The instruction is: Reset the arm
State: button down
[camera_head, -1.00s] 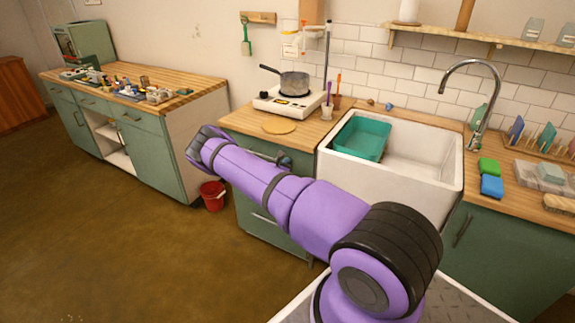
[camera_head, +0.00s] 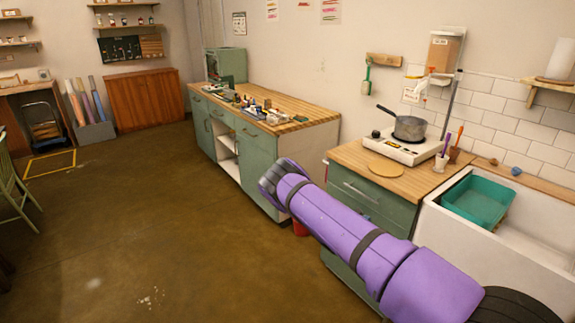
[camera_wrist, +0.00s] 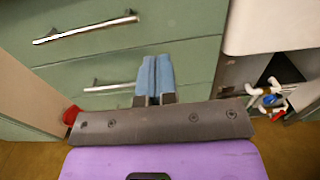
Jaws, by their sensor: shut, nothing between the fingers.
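My purple arm reaches from the lower right toward the middle in the head view, in front of the green cabinets. The fingers are hidden in the head view. In the wrist view my gripper (camera_wrist: 154,80) shows with its two blue fingers side by side, shut and empty. Behind the fingers are green drawer fronts (camera_wrist: 190,30) with metal handles. The fingers hold nothing, and I cannot tell how far they are from the drawers.
The counter holds a pot (camera_head: 409,128) on a hotplate (camera_head: 400,148). A sink (camera_head: 500,262) with a teal basin (camera_head: 478,201) is at right. A red bucket (camera_head: 300,228) is partly hidden. Open floor (camera_head: 150,220) lies left.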

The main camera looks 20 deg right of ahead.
jog(key=shift+r, duration=0.1)
jog(key=s+a+r+m+g+y, duration=0.25)
jog(key=s+r+m, duration=0.2)
jog(key=r, duration=0.75)
jog(key=s+a+r+m+g+y, duration=0.2)
jog(key=s+a+r+m+y, duration=0.3)
jog(key=r, duration=0.6)
jog(key=s+a+r+m+g+y, duration=0.1)
jog(key=s+a+r+m+g, duration=0.15)
jog(key=r+m, duration=0.7)
jog(key=s+a+r+m+t+y, duration=0.1)
jog(key=s+a+r+t+y, duration=0.1)
jog(key=s+a+r, duration=0.3)
jog(key=s+a+r+t+y, duration=0.2)
jog(key=s+a+r, duration=0.4)
jog(key=s, duration=0.8)
jog(key=s+a+r+m+t+y, duration=0.1)
jog(key=s+a+r+y, duration=0.3)
jog(key=s+r, duration=0.5)
jog(key=shift+s+a+m+t+y, duration=0.25)
jog(key=shift+a+m+t+y, duration=0.1)
jog(key=shift+a+t, duration=0.5)
jog(key=shift+r, duration=0.1)
